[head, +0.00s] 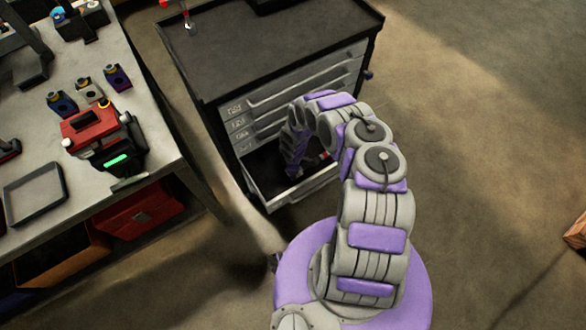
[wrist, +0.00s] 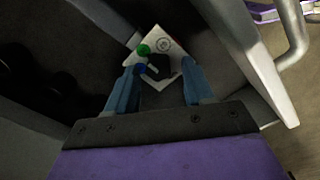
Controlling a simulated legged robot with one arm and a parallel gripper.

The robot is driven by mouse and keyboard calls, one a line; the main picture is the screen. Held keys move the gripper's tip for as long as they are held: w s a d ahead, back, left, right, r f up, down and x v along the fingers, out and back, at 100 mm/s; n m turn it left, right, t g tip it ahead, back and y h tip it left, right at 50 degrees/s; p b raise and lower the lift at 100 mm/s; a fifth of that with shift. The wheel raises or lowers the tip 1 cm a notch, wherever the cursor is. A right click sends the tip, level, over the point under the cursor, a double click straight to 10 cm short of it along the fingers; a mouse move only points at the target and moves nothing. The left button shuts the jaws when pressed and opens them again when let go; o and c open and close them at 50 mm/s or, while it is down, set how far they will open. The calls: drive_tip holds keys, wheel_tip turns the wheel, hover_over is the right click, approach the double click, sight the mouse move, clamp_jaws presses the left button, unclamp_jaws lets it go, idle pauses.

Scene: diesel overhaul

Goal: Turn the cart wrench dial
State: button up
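The tool cart (head: 270,40) stands in the upper middle of the head view, with a low drawer (head: 300,190) pulled open. My arm reaches down into this drawer, and the fingertips are hidden in the head view. In the wrist view my gripper (wrist: 162,66) has its two blue fingers apart. Beyond and between them lies a pale square plate (wrist: 177,45) with a round ring mark. A green knob (wrist: 143,50), a small blue piece (wrist: 140,69) and a dark part (wrist: 159,66) are at the plate. I cannot tell which is the wrench dial, or whether the fingers touch anything.
The drawer's pale front wall (wrist: 245,45) runs close along the right of the gripper in the wrist view. A workbench (head: 150,125) with a red and black device (head: 92,130) and an empty grey tray (head: 35,192) stands left.

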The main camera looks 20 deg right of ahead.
drive_tip(key=shift+d, duration=0.35)
drive_tip(key=c, duration=0.6)
drive_tip(key=shift+a, duration=0.1)
clamp_jaws()
drive_tip(key=shift+a+m, duration=0.1)
drive_tip(key=shift+m, duration=0.2)
drive_tip(key=m, duration=0.5)
drive_tip(key=shift+m, duration=0.3)
drive_tip(key=m, duration=0.5)
drive_tip(key=shift+m, duration=0.3)
